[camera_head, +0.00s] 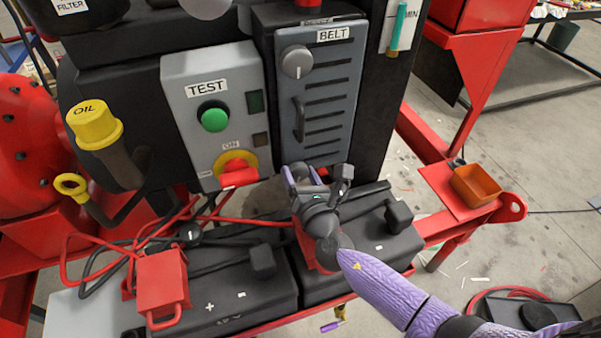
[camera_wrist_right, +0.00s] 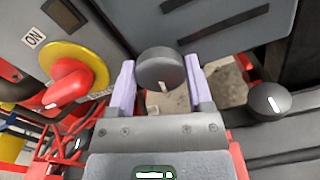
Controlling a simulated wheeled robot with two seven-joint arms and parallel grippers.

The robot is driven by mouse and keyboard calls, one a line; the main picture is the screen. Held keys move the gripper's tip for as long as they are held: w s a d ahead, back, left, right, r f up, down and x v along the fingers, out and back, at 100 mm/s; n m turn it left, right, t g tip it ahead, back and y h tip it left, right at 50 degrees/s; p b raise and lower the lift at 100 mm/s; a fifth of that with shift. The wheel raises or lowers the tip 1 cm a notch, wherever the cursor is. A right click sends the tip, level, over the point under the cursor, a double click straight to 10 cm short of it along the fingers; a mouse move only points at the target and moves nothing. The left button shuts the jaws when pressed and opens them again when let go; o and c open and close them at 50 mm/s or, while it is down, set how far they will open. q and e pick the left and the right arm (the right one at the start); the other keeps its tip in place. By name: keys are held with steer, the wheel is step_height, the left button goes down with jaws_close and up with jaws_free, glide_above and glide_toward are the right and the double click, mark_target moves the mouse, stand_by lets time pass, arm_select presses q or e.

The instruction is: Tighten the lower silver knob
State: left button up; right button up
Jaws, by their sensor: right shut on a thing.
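The belt panel (camera_head: 320,95) is a grey cover with slots. Its upper silver knob (camera_head: 296,61) sits near the top left and is clear of my gripper. My right gripper (camera_head: 306,175) is at the panel's bottom edge. In the right wrist view, its two purple fingers (camera_wrist_right: 160,85) are on either side of a round grey knob (camera_wrist_right: 160,66), the lower silver knob, and shut on it. A pale mark shows on the knob's lower rim. In the head view this knob is hidden behind the gripper. My left gripper is not in view.
Left of the belt panel is the test box (camera_head: 205,75) with a green button (camera_head: 214,118) and a red rotary switch (camera_head: 238,175). Black batteries (camera_head: 225,300) lie below. An orange bin (camera_head: 475,186) stands at the right. A dark knob (camera_wrist_right: 269,102) is right of the fingers.

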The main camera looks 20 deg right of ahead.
steer(key=shift+n, duration=0.5)
steer(key=o, duration=1.3)
steer(key=shift+s, duration=0.1)
steer(key=s, duration=0.5)
steer(key=s+p, duration=0.1)
steer(key=s, duration=0.3)
steer(key=shift+s+d, duration=0.2)
steer(key=shift+s, duration=0.2)
